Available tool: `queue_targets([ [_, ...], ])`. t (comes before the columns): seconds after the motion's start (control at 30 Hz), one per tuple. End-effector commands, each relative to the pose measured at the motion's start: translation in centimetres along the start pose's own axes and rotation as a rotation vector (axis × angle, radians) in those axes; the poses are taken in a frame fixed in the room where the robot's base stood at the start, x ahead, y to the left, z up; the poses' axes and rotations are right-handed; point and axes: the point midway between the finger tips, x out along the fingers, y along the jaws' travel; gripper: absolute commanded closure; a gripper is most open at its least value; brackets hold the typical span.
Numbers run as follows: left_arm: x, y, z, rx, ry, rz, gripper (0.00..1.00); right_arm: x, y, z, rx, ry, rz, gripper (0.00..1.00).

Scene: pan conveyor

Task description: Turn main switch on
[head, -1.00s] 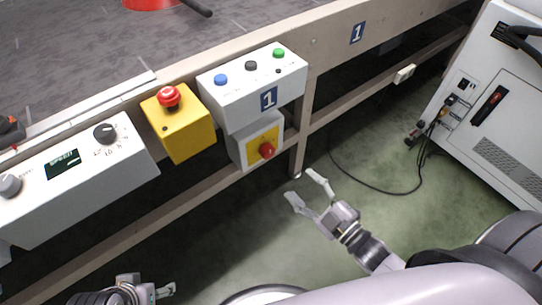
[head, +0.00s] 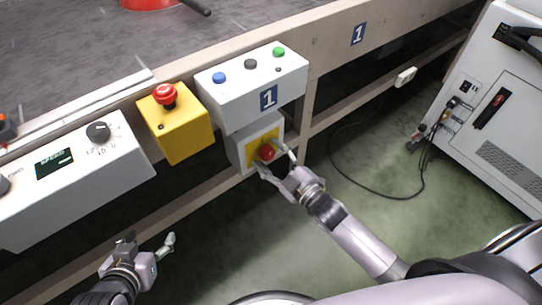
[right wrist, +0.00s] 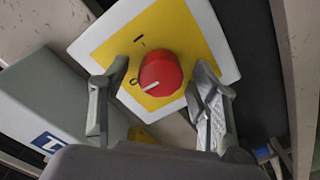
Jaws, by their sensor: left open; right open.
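The main switch is a red rotary knob (head: 267,152) on a yellow plate (right wrist: 203,40) at the front of a light grey box below the button panel. In the right wrist view the knob (right wrist: 160,74) shows a white line pointing toward the "O" mark; the "I" mark is further up the plate. My right gripper (head: 272,158) is open, with one finger on each side of the knob. In the right wrist view (right wrist: 160,88) gaps show between fingers and knob. My left gripper (head: 152,242) is open and empty at the lower left.
Above the switch is a white panel (head: 235,100) with blue, black and green buttons. To its left are a yellow emergency-stop box (head: 183,137) and a white control box (head: 70,195) with dials and display. A white cabinet (head: 505,130) stands at right; a black cable lies on the green floor.

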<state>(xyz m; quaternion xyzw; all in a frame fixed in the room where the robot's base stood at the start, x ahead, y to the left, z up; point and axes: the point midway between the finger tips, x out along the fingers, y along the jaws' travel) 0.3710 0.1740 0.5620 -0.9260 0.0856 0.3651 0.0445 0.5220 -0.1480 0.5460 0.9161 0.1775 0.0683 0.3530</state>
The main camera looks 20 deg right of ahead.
Motion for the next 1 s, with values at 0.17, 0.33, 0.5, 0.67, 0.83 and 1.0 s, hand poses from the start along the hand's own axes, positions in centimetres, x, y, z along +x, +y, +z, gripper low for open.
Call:
queue_targets([
  [0.17, 0.00, 0.00, 0.02, 0.000, -0.001, 0.000, 0.37, -0.03, 0.00, 0.01, 0.000, 0.000, 0.000, 0.50],
  [0.33, 0.00, -0.01, 0.04, 0.000, -0.002, 0.000, 0.37, -0.04, 0.00, 0.02, 0.000, 0.000, 0.000, 0.61],
  [0.5, 0.00, -0.01, 0.06, 0.000, -0.003, 0.000, 0.37, -0.05, 0.00, 0.03, 0.000, 0.000, 0.000, 0.73],
  [0.67, 0.01, -0.01, 0.07, 0.000, -0.003, 0.000, 0.37, -0.06, -0.02, 0.03, 0.000, 0.000, 0.000, 0.83],
  [0.83, 0.00, -0.01, 0.06, 0.000, -0.003, 0.000, 0.37, -0.06, -0.03, 0.03, 0.000, -0.001, -0.001, 0.92],
  [1.0, -0.14, -0.03, 0.26, -0.001, -0.018, -0.001, 0.37, -0.06, 0.00, 0.00, 0.015, -0.001, -0.001, 0.92],
])
